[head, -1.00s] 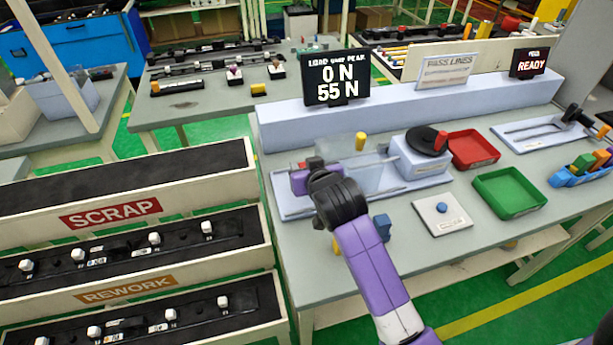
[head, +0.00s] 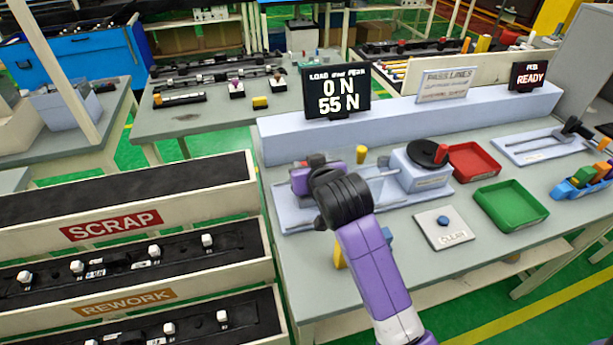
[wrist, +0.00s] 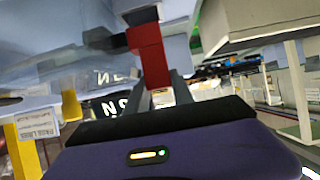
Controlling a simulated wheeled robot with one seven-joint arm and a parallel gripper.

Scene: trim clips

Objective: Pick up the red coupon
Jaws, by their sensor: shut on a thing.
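The red coupon (wrist: 150,55) is a red block in the wrist view, held between the grey fingers of my gripper (wrist: 158,90). A dark part (wrist: 112,39) sits beside the coupon's upper end; I cannot tell whether they touch. In the head view a small bit of red (head: 316,160) shows just beyond my gripper (head: 312,172), at the left end of the pale test fixture (head: 300,222). My black wrist hides the fingers and most of the coupon there.
The load display (head: 336,91) reads 0 N and 55 N. A yellow peg (head: 361,154) stands behind my wrist. To the right are a red tray (head: 474,160), a green tray (head: 511,206) and a blue-button pad (head: 443,228). Scrap and rework racks (head: 130,295) stand at left.

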